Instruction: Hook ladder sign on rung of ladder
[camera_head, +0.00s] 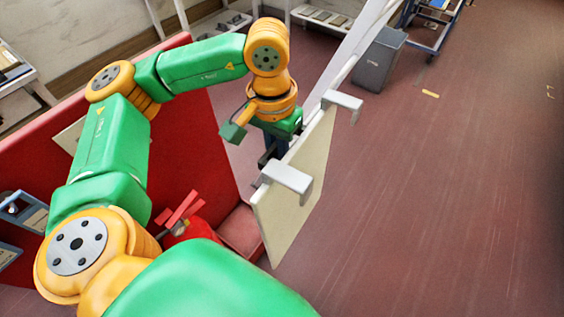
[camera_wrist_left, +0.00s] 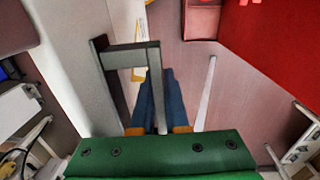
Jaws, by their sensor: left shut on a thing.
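The ladder sign (camera_head: 292,190) is a pale cream board with two light grey hooks (camera_head: 288,178) at its top edge, held tilted in the air. My left gripper (camera_head: 271,152) is shut on it at the side facing my arm, between the hooks; the sign partly hides the fingers. In the left wrist view the gripper (camera_wrist_left: 153,100) shows dark blue fingers, with a dark grey bracket (camera_wrist_left: 127,58) of the sign beside them. A pale slanted rail (camera_head: 345,55) behind the sign looks like part of the ladder; no rungs can be made out. My right gripper is not in view.
A grey bin (camera_head: 381,62) and a blue cart (camera_head: 432,28) stand at the back right.

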